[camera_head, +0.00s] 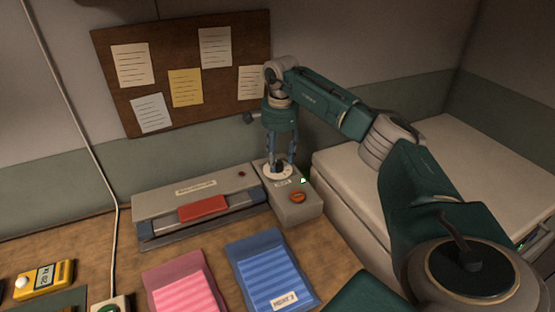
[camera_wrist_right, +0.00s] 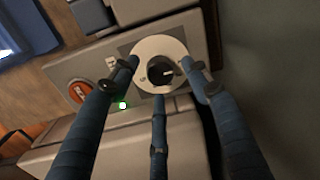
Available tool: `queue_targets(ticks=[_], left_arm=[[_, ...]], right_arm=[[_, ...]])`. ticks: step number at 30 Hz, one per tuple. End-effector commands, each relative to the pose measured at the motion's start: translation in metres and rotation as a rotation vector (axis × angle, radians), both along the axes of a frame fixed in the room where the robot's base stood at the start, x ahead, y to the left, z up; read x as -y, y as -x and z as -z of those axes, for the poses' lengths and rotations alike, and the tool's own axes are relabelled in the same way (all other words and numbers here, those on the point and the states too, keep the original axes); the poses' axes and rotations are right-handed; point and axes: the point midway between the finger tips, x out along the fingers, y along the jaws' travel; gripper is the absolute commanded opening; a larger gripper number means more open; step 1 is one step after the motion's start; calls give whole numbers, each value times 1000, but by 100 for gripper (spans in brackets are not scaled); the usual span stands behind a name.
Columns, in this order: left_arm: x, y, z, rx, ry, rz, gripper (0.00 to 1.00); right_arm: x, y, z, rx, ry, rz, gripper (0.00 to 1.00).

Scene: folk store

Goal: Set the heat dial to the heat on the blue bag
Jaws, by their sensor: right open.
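The heat dial (camera_wrist_right: 161,71) is a dark round knob with a pale pointer mark, set on a white disc. The disc sits on a grey control box (camera_head: 300,212) at the right end of the sealer. My right gripper (camera_head: 279,161) is over the dial, pointing down. In the right wrist view its blue fingers (camera_wrist_right: 165,78) are spread around the knob with a visible gap, so it is open. The blue bag (camera_head: 268,262) lies on the table; its white label (camera_head: 284,300) seems to read HEAT 2. The left gripper is not in view.
The long grey sealer (camera_head: 160,205) with a red handle (camera_head: 202,208) stands left of the box. An orange button (camera_head: 297,197) and a small green light (camera_head: 303,181) are on the box. A pink bag (camera_head: 180,280) and a yellow device (camera_head: 43,279) lie left of the blue bag.

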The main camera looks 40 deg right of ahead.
Motion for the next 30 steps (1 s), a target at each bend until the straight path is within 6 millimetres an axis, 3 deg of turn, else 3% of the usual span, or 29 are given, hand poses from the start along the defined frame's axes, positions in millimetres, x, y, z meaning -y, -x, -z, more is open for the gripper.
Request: queue_targets(ticks=[4,13,14,18,21,30], left_arm=[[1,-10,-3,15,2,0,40],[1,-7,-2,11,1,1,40],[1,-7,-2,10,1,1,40],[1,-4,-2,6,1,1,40],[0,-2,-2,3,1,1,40],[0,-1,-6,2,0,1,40]], right_arm=[[0,0,12,0,0,0,47],[0,-1,15,2,0,0,47],[0,-1,15,2,0,0,45],[0,-1,15,2,0,0,17],[0,-1,15,2,0,0,2],[0,-1,13,2,1,36,2]])
